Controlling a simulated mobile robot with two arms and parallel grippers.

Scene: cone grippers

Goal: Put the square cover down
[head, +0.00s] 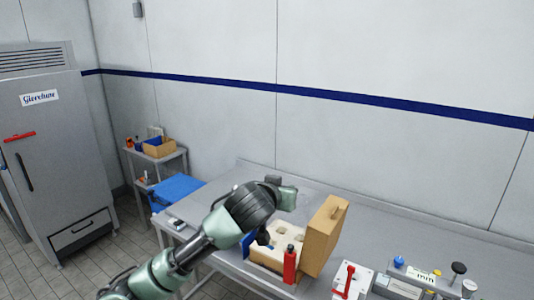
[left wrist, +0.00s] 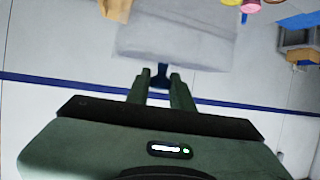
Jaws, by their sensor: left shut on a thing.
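In the left wrist view my left gripper (left wrist: 160,82) is shut on a small dark blue grip. The grip joins a pale grey, see-through, square-edged slab (left wrist: 178,38), which looks like the square cover. The slab stands off beyond the fingertips, with the wall behind the fingers. In the head view my left arm reaches over the table from the lower left. It hides much of what is behind it, and I cannot make out the held slab there. My right gripper is in neither view.
An open tan case (head: 323,235) with pale foam stands on the grey table (head: 375,226). A red bottle (head: 290,265) is at its front. A white box with a red lever (head: 347,283) and devices with coloured knobs (head: 410,278) stand to the right. The table behind is clear.

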